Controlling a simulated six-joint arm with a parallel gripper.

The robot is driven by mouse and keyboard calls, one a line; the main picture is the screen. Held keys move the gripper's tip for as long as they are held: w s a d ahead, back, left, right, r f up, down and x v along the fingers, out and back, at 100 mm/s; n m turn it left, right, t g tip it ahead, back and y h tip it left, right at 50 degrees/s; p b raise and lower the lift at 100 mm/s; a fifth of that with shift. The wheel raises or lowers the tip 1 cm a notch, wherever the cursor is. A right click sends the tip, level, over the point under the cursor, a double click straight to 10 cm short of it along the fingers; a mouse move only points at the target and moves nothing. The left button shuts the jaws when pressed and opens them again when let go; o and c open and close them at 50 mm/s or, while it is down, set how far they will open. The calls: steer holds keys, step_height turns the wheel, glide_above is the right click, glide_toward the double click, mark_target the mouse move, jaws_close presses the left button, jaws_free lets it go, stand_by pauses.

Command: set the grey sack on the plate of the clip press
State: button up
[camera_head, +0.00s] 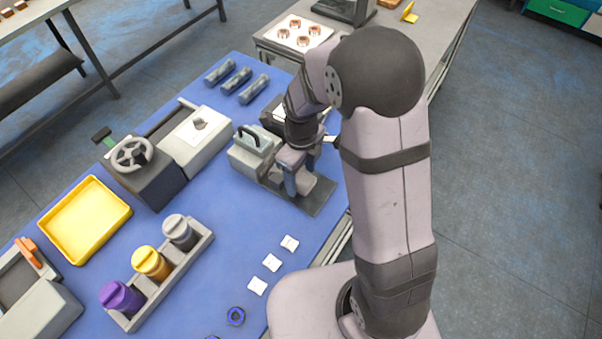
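My gripper (298,165) points down over a grey-green machine (253,150) with a black handle, which looks like the clip press. The machine stands on a dark base plate (320,204) near the right edge of the blue table. The gripper is small here and partly covered by my arm, so I cannot tell whether its fingers are open or shut. A pale grey-mauve surface shows beside and below the fingers; I cannot tell whether it is a sack or part of the press. No grey sack can be clearly made out.
Several coloured items fill the blue table (215,265): a yellow tray (85,222), a rack (205,245) of three lidded jars, a handwheel machine (150,172) and three grey-blue rolls (236,80). White cards (271,263) lie at the front right. A grey bench stands behind.

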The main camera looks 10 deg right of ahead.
mark_target(301, 178)
step_height(301, 178, up, 12)
steer(key=b, duration=0.2)
steer(key=s+d+f+n, duration=0.2)
steer(key=s+n, duration=0.5)
steer(key=n, duration=0.6)
steer(key=s+d+f+n, duration=0.3)
steer(key=s+f+n, duration=0.2)
steer(key=n, duration=0.9)
steer(key=shift+s+d, duration=0.2)
steer(key=shift+s, duration=0.85)
